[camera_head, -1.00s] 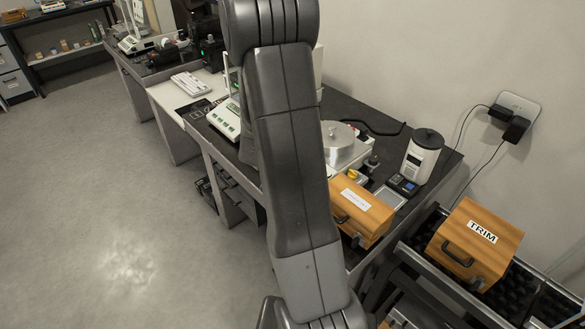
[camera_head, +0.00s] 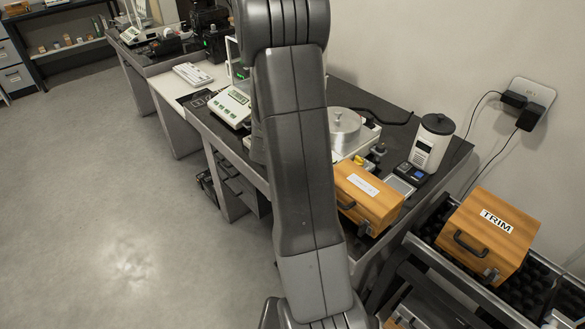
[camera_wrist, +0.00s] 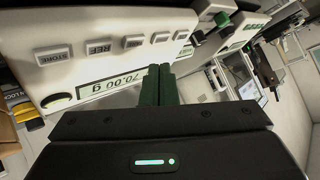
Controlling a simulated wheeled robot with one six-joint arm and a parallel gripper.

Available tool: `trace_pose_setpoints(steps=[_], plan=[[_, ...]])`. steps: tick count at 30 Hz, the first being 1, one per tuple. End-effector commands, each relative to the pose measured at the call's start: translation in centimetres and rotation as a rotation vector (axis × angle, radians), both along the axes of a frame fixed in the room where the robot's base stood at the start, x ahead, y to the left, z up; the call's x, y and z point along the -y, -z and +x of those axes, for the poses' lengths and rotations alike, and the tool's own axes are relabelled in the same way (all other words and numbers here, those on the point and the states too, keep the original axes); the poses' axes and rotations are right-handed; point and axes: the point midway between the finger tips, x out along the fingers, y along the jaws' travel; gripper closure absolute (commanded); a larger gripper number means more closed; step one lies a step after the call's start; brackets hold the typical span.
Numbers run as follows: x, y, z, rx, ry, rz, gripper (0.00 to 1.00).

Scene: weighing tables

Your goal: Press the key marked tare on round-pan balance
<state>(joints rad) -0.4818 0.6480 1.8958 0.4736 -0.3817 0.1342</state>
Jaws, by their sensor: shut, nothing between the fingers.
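In the wrist view a white balance panel (camera_wrist: 75,25) fills the upper left, upside down. Its display (camera_wrist: 105,90) reads 70.00 g, with its end close to my fingers. A row of pale keys runs above it: STORE (camera_wrist: 55,55), REF (camera_wrist: 98,47) and several smaller keys (camera_wrist: 160,37) whose marks I cannot read. My gripper (camera_wrist: 160,70) is shut and empty, its tips appearing just below the smaller keys; I cannot tell whether they touch. In the head view a balance with a round metal pan (camera_head: 344,124) stands behind my arm; its panel and my gripper are hidden.
Another balance (camera_head: 231,106) stands left of my arm. A wooden case (camera_head: 365,195), a small dark scale (camera_head: 411,172) and a white canister (camera_head: 432,147) crowd the table's right end. A TRIM case (camera_head: 487,235) sits on a cart. Floor at left is clear.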

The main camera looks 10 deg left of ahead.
Motion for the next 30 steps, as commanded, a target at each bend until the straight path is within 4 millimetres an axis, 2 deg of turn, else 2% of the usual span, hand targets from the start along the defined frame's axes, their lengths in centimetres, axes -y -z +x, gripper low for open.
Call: trace_pose_setpoints(steps=[1, 6, 30], plan=[[0.12, 1.06, 0.16, 0.001, 0.001, 0.001, 1.00], [0.36, 1.88, 0.43, 0.000, 0.002, 0.000, 1.00], [0.40, 1.85, 0.46, 0.000, 0.001, -0.001, 1.00]])
